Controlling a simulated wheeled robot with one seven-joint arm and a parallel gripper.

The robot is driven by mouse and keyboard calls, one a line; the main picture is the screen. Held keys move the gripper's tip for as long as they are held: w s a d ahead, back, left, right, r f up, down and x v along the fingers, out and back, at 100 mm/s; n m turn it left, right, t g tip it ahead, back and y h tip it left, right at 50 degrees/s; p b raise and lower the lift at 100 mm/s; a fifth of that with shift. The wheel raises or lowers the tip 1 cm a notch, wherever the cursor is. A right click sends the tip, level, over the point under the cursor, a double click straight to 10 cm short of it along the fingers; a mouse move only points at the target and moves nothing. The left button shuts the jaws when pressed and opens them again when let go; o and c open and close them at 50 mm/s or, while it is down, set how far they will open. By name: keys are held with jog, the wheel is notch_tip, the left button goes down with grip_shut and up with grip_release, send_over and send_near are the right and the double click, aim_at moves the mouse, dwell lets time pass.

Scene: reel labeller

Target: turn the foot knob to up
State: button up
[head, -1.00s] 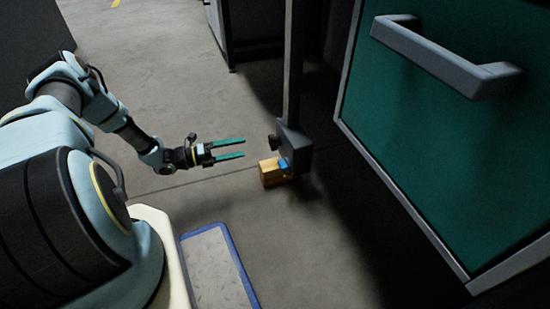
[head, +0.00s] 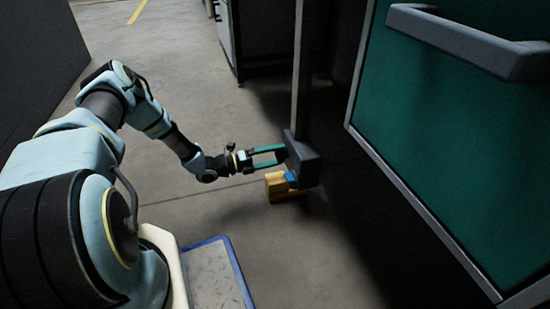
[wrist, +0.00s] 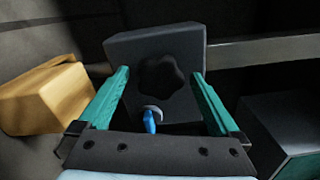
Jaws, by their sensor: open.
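The foot knob (wrist: 162,77) is a black lobed knob on the face of a dark grey block (head: 305,160) at the foot of a post. In the wrist view it lies between and ahead of the two teal fingers. My gripper (head: 270,155) is open, with its fingertips close to the block; the wrist view shows the fingers (wrist: 158,95) one on each side of the knob. I cannot tell whether they touch it. A small blue part (wrist: 150,120) hangs below the knob. In the head view the knob is hidden by the fingers.
A yellow-tan block (head: 285,187) sits on the floor under the grey block; it also shows at left in the wrist view (wrist: 45,95). A green panel (head: 440,140) with a grey handle (head: 465,42) stands to the right. The floor (head: 190,110) behind the arm is clear.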

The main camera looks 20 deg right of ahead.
jog(key=shift+c, duration=0.3)
jog(key=c, duration=1.3)
jog(key=shift+m, duration=0.3)
jog(key=m+p, duration=0.3)
jog(key=m, duration=0.1)
jog(key=shift+r+m, duration=0.1)
jog(key=shift+m, duration=0.2)
jog(key=m+p, duration=0.1)
jog(key=m, duration=0.2)
jog(key=shift+m+p, duration=0.6)
jog(key=shift+m, duration=1.2)
